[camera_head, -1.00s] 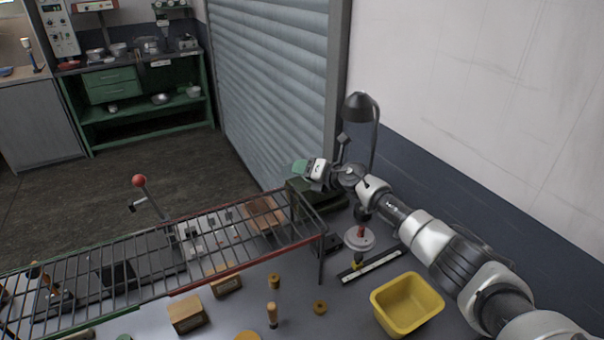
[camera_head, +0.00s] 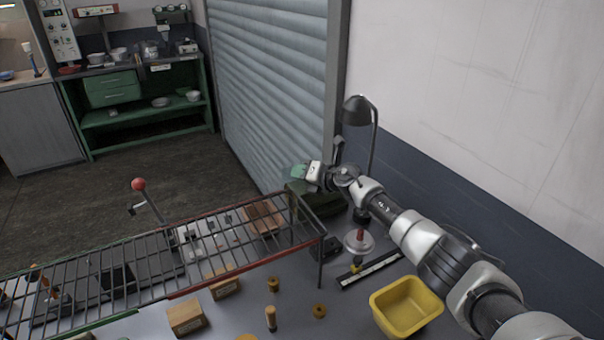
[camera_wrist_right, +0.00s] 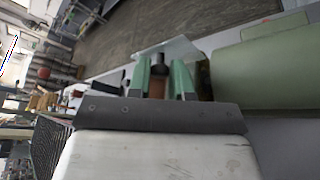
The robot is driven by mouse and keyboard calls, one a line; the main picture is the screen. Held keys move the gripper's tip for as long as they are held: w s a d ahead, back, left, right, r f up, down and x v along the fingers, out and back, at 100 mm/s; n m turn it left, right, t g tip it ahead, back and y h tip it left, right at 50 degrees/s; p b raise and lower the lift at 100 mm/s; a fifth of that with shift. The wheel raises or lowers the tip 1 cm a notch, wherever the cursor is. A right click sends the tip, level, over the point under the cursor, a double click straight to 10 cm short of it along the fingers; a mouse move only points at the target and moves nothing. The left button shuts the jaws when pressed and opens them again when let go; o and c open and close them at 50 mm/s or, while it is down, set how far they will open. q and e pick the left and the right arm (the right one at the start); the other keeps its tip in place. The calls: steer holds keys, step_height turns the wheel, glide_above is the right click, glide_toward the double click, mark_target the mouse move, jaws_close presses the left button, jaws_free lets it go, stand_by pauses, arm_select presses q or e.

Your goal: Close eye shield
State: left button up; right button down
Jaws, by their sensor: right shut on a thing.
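The eye shield (camera_wrist_right: 185,48) is a clear pale pane just beyond my right fingertips in the right wrist view. A dark knob-like part lies between the fingers, in front of the pane. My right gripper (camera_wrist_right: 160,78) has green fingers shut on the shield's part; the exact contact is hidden. The green grinder body (camera_wrist_right: 262,68) lies right beside the fingers in that view. In the head view my right gripper (camera_head: 299,172) is above the dark green machine (camera_head: 322,203) at the table's back corner; the pane is too small to make out there. My left gripper is out of view.
A black desk lamp (camera_head: 356,110) stands close behind my right arm. A wire rack (camera_head: 180,262) spans the table's left side. A yellow bin (camera_head: 405,305), a white round base with a red knob (camera_head: 359,242) and wooden blocks (camera_head: 187,317) stand in front.

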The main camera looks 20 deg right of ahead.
steer(key=p, duration=0.1)
steer(key=r+g+p, duration=0.1)
steer(key=shift+w+a+r+h+p, duration=0.1)
steer(key=shift+w+r+h+p, duration=0.1)
steer(key=shift+w+h+p, duration=0.15)
steer(key=shift+w+f+m+g, duration=0.1)
steer(key=shift+w+m+g, duration=0.15)
steer(key=shift+g, duration=0.25)
steer(key=shift+w+a+f+g, duration=0.1)
steer(key=shift+f+g, duration=0.1)
steer(key=shift+g, duration=0.2)
steer(key=w+g+h+b, duration=0.1)
steer(key=g+b, duration=0.1)
steer(key=b, duration=0.5)
steer(key=shift+m+b, duration=0.35)
steer(key=shift+r, duration=0.2)
steer(key=c, duration=1)
jaws_free()
